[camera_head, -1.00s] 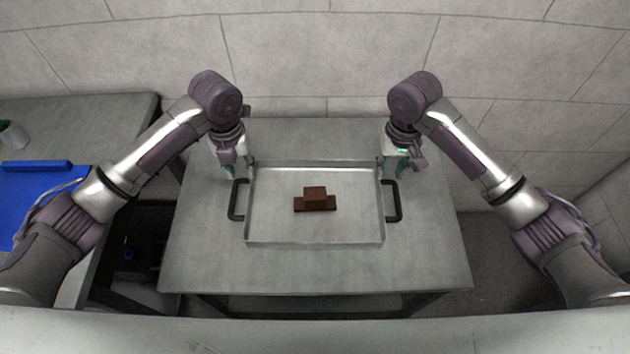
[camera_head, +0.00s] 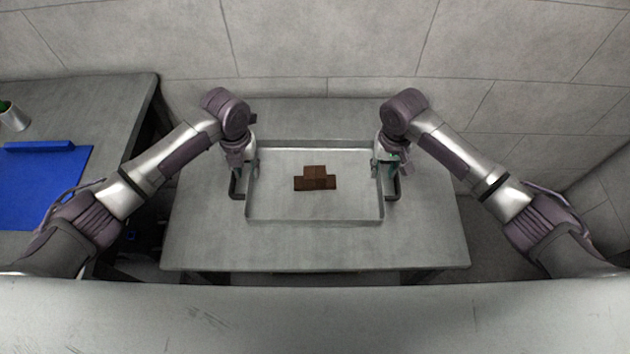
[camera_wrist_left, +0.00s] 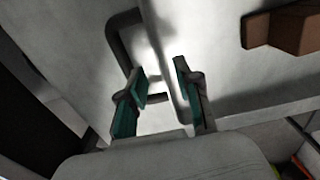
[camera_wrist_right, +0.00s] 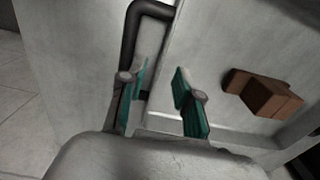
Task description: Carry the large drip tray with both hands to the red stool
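The large drip tray (camera_head: 315,208) is a shallow metal tray lying on a grey metal table, with a dark handle on each short side. Brown blocks (camera_head: 315,179) sit in its middle. My left gripper (camera_head: 243,172) is at the left handle (camera_head: 236,188); in the left wrist view its teal fingers (camera_wrist_left: 160,85) are apart, near the handle and tray wall. My right gripper (camera_head: 387,170) is at the right handle (camera_head: 393,190); in the right wrist view its fingers (camera_wrist_right: 158,82) are apart, beside the dark handle (camera_wrist_right: 130,40). The red stool is not in view.
A second table on the left holds a blue mat (camera_head: 40,185) and a metal cup (camera_head: 13,117). A tiled wall (camera_head: 320,45) stands behind the tray's table (camera_head: 320,247). The table surface in front of the tray is clear.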

